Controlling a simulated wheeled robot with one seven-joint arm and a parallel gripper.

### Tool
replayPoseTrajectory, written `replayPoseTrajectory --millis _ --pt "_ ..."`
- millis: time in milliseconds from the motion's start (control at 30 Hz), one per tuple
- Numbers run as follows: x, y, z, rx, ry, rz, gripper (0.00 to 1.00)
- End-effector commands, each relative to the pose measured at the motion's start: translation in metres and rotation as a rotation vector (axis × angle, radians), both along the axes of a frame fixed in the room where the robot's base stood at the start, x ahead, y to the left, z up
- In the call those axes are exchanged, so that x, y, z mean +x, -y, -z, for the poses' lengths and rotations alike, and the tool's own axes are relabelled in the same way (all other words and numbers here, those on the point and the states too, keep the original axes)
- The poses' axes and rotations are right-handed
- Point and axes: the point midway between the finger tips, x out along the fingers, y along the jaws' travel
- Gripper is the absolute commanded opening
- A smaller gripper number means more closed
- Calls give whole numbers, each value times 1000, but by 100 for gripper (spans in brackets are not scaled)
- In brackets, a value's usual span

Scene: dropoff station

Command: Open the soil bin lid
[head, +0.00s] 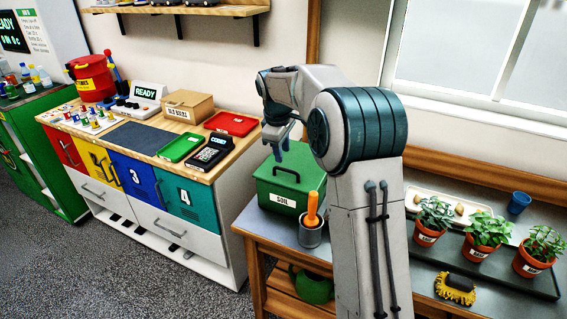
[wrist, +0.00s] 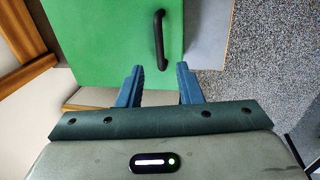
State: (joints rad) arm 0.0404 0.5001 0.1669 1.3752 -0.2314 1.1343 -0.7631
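The soil bin (head: 279,193) is a green box with a white SOIL label, standing at the left end of the potting bench in the head view. Its green lid (wrist: 105,35) appears flat and closed and fills the upper left of the wrist view. A black arched handle (wrist: 159,38) is on the lid; it also shows in the head view below my gripper (head: 282,146). In the wrist view my gripper (wrist: 158,84) is open, its two blue fingers apart with nothing between them. The handle lies ahead of the fingertips, roughly in line with the gap. I cannot tell the exact height above it.
A grey cup with an orange-handled tool (head: 311,232) stands right in front of the bin. A counter with a red tray (head: 231,123) is to the left.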

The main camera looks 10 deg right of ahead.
Motion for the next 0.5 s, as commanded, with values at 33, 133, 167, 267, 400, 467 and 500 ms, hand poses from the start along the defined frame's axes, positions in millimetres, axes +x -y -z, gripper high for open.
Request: replayPoseTrajectory --millis 33,133,167,267,400,467,500 --pt "1 1 11 0 -4 0 32" --pt "4 3 29 0 -3 1 32" --pt "5 4 34 0 -3 1 32" --pt "7 5 46 0 -1 0 32" --pt "9 7 57 0 0 1 32" --pt "9 7 59 0 1 1 32" --pt "9 7 59 0 1 1 32"
